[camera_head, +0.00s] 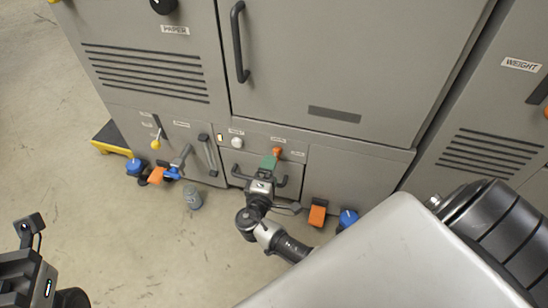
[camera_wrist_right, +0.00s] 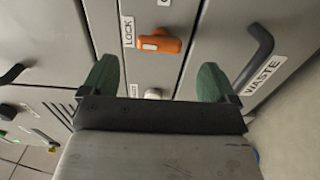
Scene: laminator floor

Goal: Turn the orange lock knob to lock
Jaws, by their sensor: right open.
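The orange lock knob (camera_wrist_right: 158,44) sits on a grey panel, just beyond and between my right gripper's fingertips in the right wrist view. Its handle lies roughly crosswise in that view, near a "LOCK" label (camera_wrist_right: 128,32). The knob also shows small in the head view (camera_head: 277,151), just beyond the green fingers. My right gripper (camera_wrist_right: 158,80) is open with its two green fingers spread apart. In the head view the right gripper (camera_head: 268,163) faces the lower cabinet panel. Part of my left arm shows at lower left; its fingers are out of frame.
A dark handle by a "WASTE" label (camera_wrist_right: 263,78) is close to the right finger. A white round button (camera_wrist_right: 153,93) shows between the fingers. Floor at left is mostly clear.

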